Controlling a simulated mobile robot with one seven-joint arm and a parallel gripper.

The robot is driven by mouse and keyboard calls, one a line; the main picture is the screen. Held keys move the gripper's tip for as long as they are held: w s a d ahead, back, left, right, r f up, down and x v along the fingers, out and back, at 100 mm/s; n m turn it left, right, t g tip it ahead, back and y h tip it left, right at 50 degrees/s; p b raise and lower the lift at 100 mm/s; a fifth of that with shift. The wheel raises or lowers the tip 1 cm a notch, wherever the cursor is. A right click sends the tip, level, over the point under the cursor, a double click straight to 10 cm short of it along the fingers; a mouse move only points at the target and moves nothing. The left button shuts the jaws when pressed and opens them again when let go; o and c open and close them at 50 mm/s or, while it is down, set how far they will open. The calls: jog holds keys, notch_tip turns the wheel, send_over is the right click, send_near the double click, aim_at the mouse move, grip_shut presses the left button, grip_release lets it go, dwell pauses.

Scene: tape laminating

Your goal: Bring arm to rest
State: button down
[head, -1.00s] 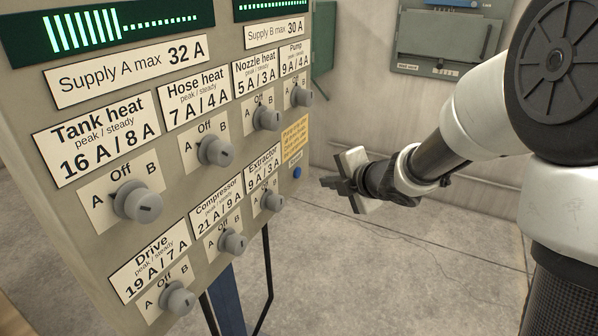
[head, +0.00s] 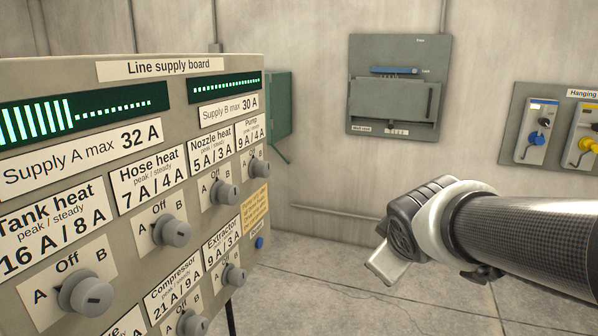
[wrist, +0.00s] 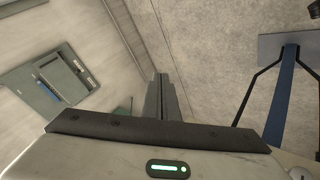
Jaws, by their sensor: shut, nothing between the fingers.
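My gripper (wrist: 161,80) is shut and empty in the wrist view, its dark fingers together over open floor. In the head view my wrist and the pale hand are in the right half, to the right of the supply board and clear of it. The fingers are not clear in that view. The line supply board (head: 195,92) stands at the left, with labelled grey knobs and two green-lit displays. The Tank heat knob (head: 86,293) and Hose heat knob (head: 171,231) show in front.
A grey wall box (head: 393,104) with a blue handle hangs on the back wall. A panel with blue and yellow connectors (head: 542,124) is at the right. A green box (head: 279,104) sits behind the board. The concrete floor (head: 330,300) between is open.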

jog(key=s+a+f+m+g+y, duration=0.15)
jog(key=s+m, duration=0.25)
jog(key=s, duration=0.4)
jog(key=s+a+m+g, duration=0.15)
jog(key=s+m, duration=0.25)
jog(key=s, duration=0.4)
notch_tip(320, 180, up, 20)
jog(key=p, duration=2)
jog(key=shift+s+d+r+p, duration=0.15)
jog(key=shift+d+r+p, duration=0.1)
jog(key=shift+p, duration=0.15)
jog(key=shift+f, duration=0.1)
